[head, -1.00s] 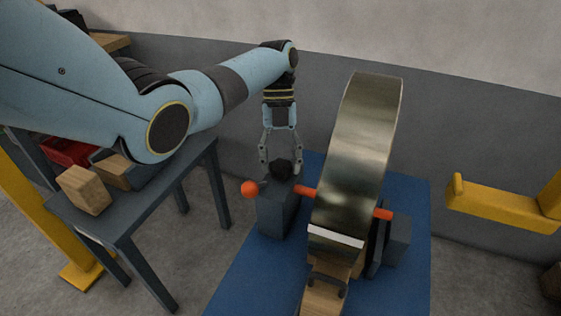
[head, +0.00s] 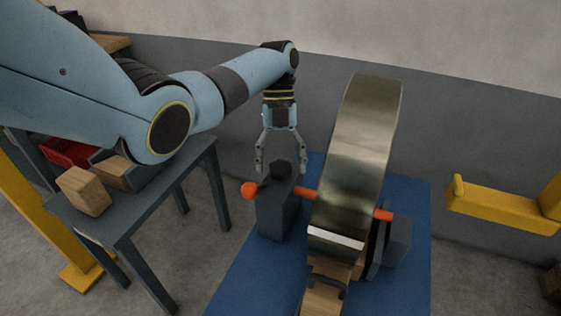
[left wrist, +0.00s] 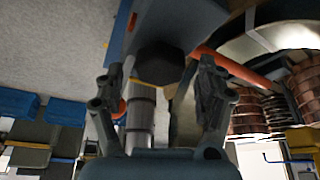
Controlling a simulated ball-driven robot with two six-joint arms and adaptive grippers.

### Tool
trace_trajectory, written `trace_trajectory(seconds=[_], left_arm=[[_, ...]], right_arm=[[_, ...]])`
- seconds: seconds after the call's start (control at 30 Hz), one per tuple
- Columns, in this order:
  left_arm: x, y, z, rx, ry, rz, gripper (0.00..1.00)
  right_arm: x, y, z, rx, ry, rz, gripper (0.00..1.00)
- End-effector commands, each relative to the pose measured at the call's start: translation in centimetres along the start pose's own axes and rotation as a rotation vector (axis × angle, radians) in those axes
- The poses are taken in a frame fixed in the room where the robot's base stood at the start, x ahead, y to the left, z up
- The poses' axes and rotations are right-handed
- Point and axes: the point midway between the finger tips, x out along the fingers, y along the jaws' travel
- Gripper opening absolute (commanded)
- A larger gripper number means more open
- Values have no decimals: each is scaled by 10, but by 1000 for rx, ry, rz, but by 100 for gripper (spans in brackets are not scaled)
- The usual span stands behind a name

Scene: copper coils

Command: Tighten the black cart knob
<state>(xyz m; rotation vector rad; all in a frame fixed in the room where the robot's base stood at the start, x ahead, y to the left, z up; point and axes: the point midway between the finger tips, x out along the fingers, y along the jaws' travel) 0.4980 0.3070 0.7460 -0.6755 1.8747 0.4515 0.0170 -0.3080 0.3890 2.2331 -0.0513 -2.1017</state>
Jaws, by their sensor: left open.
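The black knob (head: 281,169) sits on top of the dark grey cart block (head: 279,212) at the left end of the orange bar. It also shows in the left wrist view (left wrist: 160,62) as a dark many-sided shape. My left gripper (head: 281,170) is open above the block, pointing down. Its fingers stand spread on both sides of the knob, with a gap to it on each side. In the left wrist view the knob lies between and beyond the two fingertips. My right gripper is not in view.
A large metal coil (head: 357,150) stands right of the knob, with the orange bar (head: 305,192) through it and an orange ball (head: 249,190) at its left end. A grey table (head: 150,205) holds wooden blocks (head: 84,190). A yellow arm (head: 505,207) is at right.

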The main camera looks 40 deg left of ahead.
Motion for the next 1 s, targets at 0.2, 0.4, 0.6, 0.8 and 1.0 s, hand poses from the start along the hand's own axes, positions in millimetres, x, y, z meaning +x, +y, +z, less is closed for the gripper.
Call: trace_trajectory(seconds=[0.2, 0.4, 0.6, 0.8, 1.0], left_arm=[[-33, 0, 1, 0, -5, -3, 72], [-64, 0, 1, 0, -3, -1, 72], [-73, 0, 0, -1, -1, 0, 72], [-73, 0, 0, 0, -1, 0, 72], [-73, 0, 0, 0, -1, 0, 72]], right_arm=[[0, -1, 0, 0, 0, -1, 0], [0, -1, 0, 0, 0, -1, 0], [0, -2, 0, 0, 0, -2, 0], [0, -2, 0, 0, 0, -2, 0], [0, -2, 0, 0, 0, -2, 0]])
